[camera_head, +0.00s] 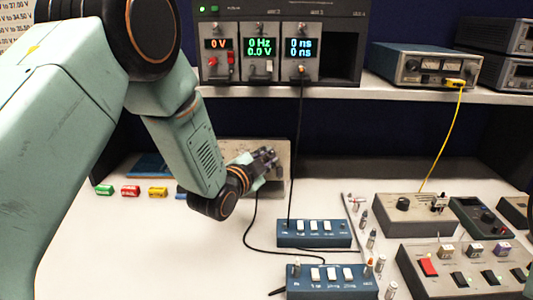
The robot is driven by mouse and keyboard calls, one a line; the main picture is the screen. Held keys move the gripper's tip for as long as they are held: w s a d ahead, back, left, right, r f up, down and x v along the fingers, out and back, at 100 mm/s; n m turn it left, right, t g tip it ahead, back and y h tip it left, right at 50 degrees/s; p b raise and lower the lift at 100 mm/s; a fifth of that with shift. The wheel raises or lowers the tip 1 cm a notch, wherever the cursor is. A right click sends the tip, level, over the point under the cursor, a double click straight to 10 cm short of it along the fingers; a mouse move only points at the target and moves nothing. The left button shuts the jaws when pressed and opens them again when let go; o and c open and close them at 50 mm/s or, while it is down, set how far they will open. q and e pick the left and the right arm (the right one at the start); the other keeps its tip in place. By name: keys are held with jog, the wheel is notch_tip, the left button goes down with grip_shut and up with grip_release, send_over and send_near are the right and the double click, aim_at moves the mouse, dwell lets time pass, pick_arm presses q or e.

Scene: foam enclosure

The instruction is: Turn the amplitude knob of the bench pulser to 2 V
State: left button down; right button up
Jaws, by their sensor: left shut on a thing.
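My left arm comes in from the left, and its gripper (272,158) is at the front of a beige box (284,180) at the back of the bench, which looks like the bench pulser. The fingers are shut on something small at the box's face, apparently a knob. The gripper covers the knob, so its pointer and scale cannot be read. My right gripper is not in view.
Blue switch boxes (314,241) and a grey knob box (404,230) stand at the right. A red-switch panel (440,283) is in front. Small coloured blocks (130,191) lie at the left. A shelf (420,91) holds rack modules (260,47) with displays. Black cables cross the bench.

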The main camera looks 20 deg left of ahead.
pick_arm(q)
jog(key=m+g+p, duration=0.1)
jog(key=m, duration=0.1)
jog(key=r+m+h+p, duration=0.1)
jog(key=m, duration=0.1)
jog(key=shift+w+g+p, duration=0.15)
jog(key=shift+g+p, duration=0.25)
jog(key=shift+m+g+p, duration=0.4)
jog(key=shift+m+p, duration=0.1)
jog(key=shift+m, duration=0.4)
jog(key=c, duration=1.3)
grip_release()
jog(key=shift+d+f, duration=0.1)
jog(key=shift+d, duration=0.05)
jog(key=shift+o, duration=0.2)
jog(key=shift+a, duration=0.2)
jog(key=v, duration=1.2)
jog(key=shift+o, duration=0.2)
jog(key=shift+d, duration=0.1)
